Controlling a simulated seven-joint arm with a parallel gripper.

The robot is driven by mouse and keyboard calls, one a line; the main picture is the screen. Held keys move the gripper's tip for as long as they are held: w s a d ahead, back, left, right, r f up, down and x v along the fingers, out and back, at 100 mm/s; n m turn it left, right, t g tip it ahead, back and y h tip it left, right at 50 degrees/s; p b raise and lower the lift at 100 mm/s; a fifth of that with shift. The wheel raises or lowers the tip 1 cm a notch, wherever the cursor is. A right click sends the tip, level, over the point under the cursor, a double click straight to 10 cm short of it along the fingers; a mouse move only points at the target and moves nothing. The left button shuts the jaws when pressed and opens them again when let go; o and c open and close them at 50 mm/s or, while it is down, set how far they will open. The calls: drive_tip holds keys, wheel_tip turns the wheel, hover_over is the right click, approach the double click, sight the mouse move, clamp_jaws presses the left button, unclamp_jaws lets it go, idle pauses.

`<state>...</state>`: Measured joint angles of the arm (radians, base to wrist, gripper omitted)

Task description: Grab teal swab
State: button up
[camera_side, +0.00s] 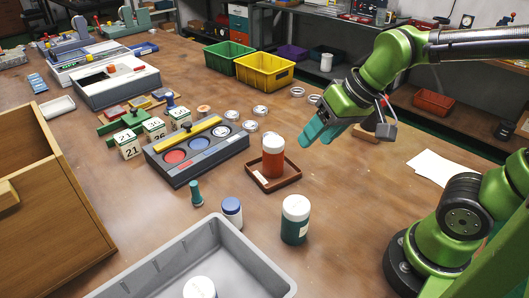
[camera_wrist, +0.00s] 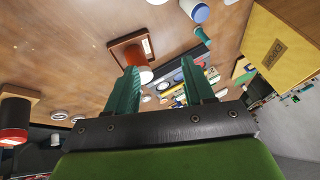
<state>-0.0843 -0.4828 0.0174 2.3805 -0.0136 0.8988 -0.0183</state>
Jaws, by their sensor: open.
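The teal swab (camera_side: 196,193) is a small teal piece with a wider base, standing on the brown table left of the blue-capped white bottle. In the wrist view a small teal piece (camera_wrist: 203,37) at the upper right, beside the blue-capped bottle, looks like the same swab. My gripper (camera_side: 312,132) has teal fingers and is in the air, to the right of and well away from the swab. In the wrist view my gripper (camera_wrist: 159,72) has its two fingers apart with nothing held between them.
An orange bottle (camera_side: 272,160) stands in a brown tray (camera_side: 260,188) between my gripper and the swab. A wooden box (camera_side: 75,200) stands left.

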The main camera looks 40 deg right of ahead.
sight(194, 183)
drive_tip(key=w+a+f+n+g, duration=0.1)
drive_tip(key=w+a+f+n, duration=0.2)
drive_tip(key=w+a+n, duration=0.35)
drive_tip(key=w+a+f+n+g, duration=0.1)
drive_tip(key=w+a+f+n, duration=0.15)
drive_tip(key=w+a, duration=0.7)
drive_tip(key=shift+n, duration=0.3)
drive_tip(key=w+f, duration=0.2)
drive_tip(key=f, duration=0.3)
drive_tip(key=w+f, duration=0.3)
drive_tip(key=f, duration=0.1)
drive_tip(key=w+f, duration=0.3)
drive_tip(key=f, duration=0.2)
drive_tip(key=shift+a+f, duration=0.3)
drive_tip(key=shift+f, duration=0.05)
clamp_jaws()
